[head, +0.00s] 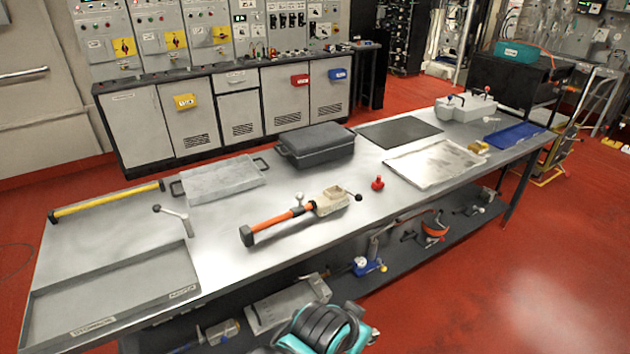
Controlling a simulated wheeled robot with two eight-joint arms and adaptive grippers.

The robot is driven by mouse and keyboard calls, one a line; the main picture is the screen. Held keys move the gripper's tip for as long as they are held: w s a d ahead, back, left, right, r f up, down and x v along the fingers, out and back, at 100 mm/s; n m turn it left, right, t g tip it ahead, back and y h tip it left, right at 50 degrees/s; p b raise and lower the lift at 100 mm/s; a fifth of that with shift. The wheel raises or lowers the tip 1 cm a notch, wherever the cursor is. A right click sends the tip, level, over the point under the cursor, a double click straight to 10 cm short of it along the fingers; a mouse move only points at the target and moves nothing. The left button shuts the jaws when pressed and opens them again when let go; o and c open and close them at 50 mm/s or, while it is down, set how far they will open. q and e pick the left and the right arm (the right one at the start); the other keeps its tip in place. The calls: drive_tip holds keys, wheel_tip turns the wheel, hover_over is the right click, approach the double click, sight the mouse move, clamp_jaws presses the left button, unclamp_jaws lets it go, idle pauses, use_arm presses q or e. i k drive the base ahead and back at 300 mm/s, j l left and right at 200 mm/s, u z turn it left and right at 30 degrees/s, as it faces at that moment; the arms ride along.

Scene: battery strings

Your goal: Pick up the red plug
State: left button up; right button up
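The red plug (377,183) stands upright on the metal workbench (225,220), right of the middle. It is small, with a wider base and a narrow top. Nothing touches it. It stands between a beige box-like part with a dark-knobbed lever (331,201) on its left and a pale worn sheet (434,163) on its right. Neither of my grippers can be made out in the head view.
An orange-handled tool (275,222) lies left of the plug. A dark grey case (316,146) and a black mat (399,132) lie behind. A grey tray (112,290) sits at the front left. Bare bench surrounds the plug closely. A lower shelf holds several tools.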

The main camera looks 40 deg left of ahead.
sight(377, 185)
drive_tip(key=u, duration=0.85)
drive_tip(key=i+l+u, duration=0.1)
drive_tip(key=i+l, duration=0.5)
drive_tip(key=i, duration=0.05)
